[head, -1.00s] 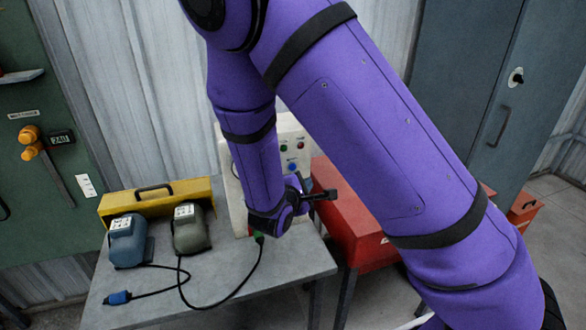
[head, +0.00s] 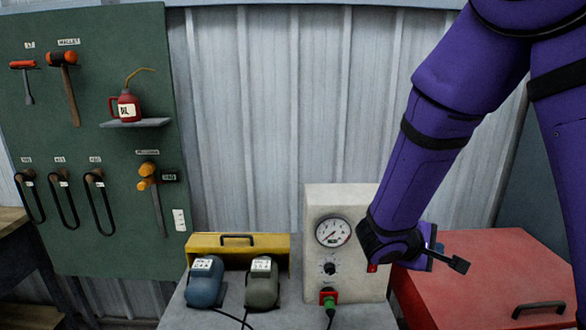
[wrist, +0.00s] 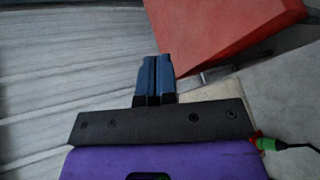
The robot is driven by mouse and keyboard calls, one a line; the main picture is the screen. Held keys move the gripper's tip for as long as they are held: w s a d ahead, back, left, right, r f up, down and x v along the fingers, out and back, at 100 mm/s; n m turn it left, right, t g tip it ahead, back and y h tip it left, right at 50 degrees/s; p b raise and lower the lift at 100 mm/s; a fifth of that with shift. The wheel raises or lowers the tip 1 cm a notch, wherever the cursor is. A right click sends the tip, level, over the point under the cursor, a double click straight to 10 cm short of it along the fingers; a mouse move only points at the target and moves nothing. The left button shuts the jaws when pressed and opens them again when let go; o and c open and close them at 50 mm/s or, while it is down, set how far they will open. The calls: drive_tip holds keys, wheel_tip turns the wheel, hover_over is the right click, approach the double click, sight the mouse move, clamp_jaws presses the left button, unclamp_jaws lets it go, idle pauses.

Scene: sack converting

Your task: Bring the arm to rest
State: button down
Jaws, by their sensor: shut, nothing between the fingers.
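My arm, purple with black bands, comes down from the upper right in the head view. My gripper (wrist: 155,80) shows in the wrist view with its two blue fingers side by side and closed, nothing between them. In the head view its end is in front of the right side of a pale control box (head: 345,200), and the fingers are mostly hidden there. I cannot tell how far apart the gripper and the box are.
A grey table holds the box, a blue motor-like unit (head: 205,282), a grey-green one (head: 262,284) and a yellow case (head: 270,243). A green plug (head: 328,297) with a black cable sits at the box front. A red chest (head: 490,270) stands right. A green tool board (head: 90,200) hangs left.

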drive_tip(key=s+r+m+y, duration=0.9)
drive_tip(key=s+r, duration=0.9)
drive_tip(key=s, duration=0.4)
drive_tip(key=shift+r+y, duration=0.3)
drive_tip(key=shift+y, duration=1.1)
drive_tip(key=shift+a, duration=0.1)
